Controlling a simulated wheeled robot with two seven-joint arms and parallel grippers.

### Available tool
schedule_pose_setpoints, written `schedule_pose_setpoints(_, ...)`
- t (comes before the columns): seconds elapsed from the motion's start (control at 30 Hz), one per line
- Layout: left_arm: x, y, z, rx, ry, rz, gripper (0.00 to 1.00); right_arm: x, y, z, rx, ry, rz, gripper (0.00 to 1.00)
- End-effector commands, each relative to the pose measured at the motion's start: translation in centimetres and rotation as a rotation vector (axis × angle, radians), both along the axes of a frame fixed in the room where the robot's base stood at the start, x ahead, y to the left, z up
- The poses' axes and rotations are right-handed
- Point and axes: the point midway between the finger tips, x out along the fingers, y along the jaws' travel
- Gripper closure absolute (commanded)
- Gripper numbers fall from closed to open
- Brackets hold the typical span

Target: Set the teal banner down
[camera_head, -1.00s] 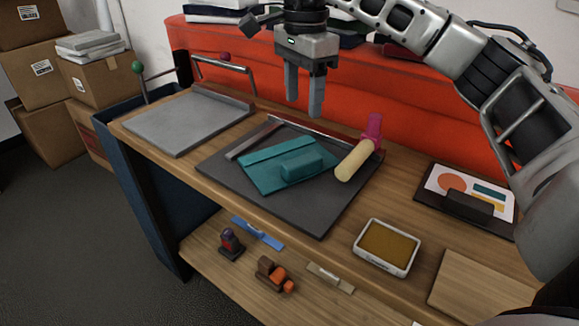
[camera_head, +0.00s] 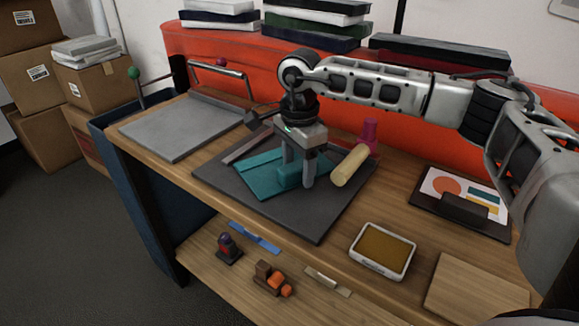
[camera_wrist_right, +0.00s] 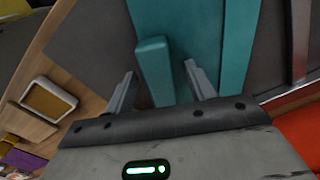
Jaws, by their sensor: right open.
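The teal banner (camera_head: 257,172) lies flat on the dark grey mat (camera_head: 318,222) on the wooden bench, with a raised teal block (camera_head: 290,178) on it. My right gripper (camera_head: 298,185) is open and points down at the block, its fingers on either side. In the right wrist view the block (camera_wrist_right: 154,70) stands between the two open fingertips (camera_wrist_right: 160,75), with the flat teal sheet (camera_wrist_right: 235,50) beside it. I cannot tell whether the fingers touch the block. My left gripper is not in view.
A grey plate (camera_head: 185,128) with a handle bar is at the left. A white-rimmed tray (camera_head: 383,250) and a picture board (camera_head: 462,203) are to the right. Small tools lie on the lower shelf.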

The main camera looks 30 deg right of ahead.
Motion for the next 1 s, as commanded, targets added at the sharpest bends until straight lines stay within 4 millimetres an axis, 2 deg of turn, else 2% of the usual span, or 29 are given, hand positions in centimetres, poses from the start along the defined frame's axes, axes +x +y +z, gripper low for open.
schedule_pose_setpoints(0.2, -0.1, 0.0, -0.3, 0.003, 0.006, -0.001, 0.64, 0.0, 0.0, -0.2, 0.0, -0.001, 0.0, 0.45)
schedule_pose_setpoints(0.23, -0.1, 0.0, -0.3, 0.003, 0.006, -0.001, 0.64, 0.0, 0.0, -0.2, 0.0, -0.001, 0.0, 0.48)
schedule_pose_setpoints(0.4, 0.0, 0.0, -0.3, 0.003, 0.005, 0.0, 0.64, 0.0, 0.0, -0.2, 0.0, -0.001, 0.0, 0.96)
schedule_pose_setpoints(0.77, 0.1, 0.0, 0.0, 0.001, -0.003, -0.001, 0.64, 0.1, 0.0, 0.1, 0.0, -0.002, 0.0, 0.95)
schedule_pose_setpoints(0.87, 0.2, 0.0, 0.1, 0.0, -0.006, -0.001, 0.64, 0.1, 0.0, 0.7, 0.001, -0.003, 0.0, 0.95)
schedule_pose_setpoints(1.0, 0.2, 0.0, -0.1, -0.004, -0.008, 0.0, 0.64, 0.1, 0.0, 2.4, 0.001, -0.006, 0.0, 0.95)
